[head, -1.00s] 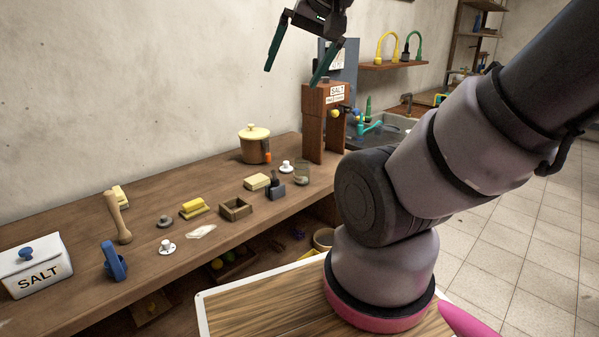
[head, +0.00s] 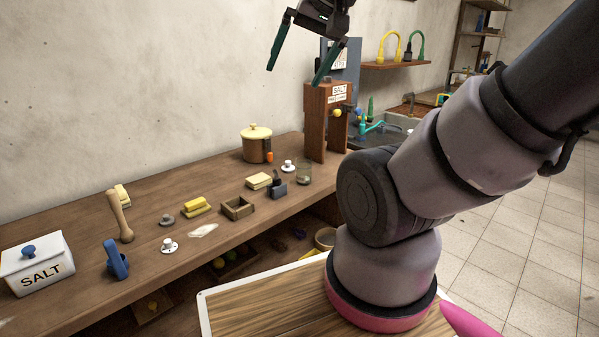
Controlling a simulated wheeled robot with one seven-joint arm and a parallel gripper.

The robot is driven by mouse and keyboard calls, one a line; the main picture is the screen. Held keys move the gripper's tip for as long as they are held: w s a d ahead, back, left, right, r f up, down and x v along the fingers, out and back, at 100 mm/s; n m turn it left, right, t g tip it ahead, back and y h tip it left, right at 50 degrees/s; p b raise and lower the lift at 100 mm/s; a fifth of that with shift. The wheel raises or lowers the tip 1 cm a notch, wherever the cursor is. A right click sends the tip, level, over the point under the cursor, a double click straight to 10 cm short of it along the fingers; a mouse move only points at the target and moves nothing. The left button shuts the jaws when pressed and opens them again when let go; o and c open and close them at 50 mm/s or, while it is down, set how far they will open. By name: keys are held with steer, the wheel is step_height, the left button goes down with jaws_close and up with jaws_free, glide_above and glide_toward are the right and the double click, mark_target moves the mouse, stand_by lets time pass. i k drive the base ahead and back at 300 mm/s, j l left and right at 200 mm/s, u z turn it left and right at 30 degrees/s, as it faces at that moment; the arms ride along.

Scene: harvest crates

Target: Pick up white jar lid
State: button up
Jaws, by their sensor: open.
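Two small white knobbed pieces that look like lids lie on the wooden counter. One white lid (head: 288,166) is toward the back, just left of a glass jar (head: 304,173). The other white lid (head: 168,245) is nearer the front, left of a pale flat scrap. I cannot tell which is the jar lid. My gripper (head: 294,76) is open and empty, fingers pointing down, high above the back part of the counter and well apart from both lids.
The wooden counter (head: 75,218) also holds a salt box (head: 37,267), a wooden pestle (head: 120,218), a blue tool (head: 116,261), yellow blocks (head: 196,206), a small wooden box (head: 238,208) and a lidded pot (head: 257,148). A tall wooden salt stand (head: 328,125) rises near the gripper.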

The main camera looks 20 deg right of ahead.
mark_target(287, 167)
steer(key=i+l, duration=0.6)
steer(key=l, duration=0.25)
steer(key=i+l, duration=0.25)
steer(key=l, duration=0.15)
steer(key=i+u, duration=0.05)
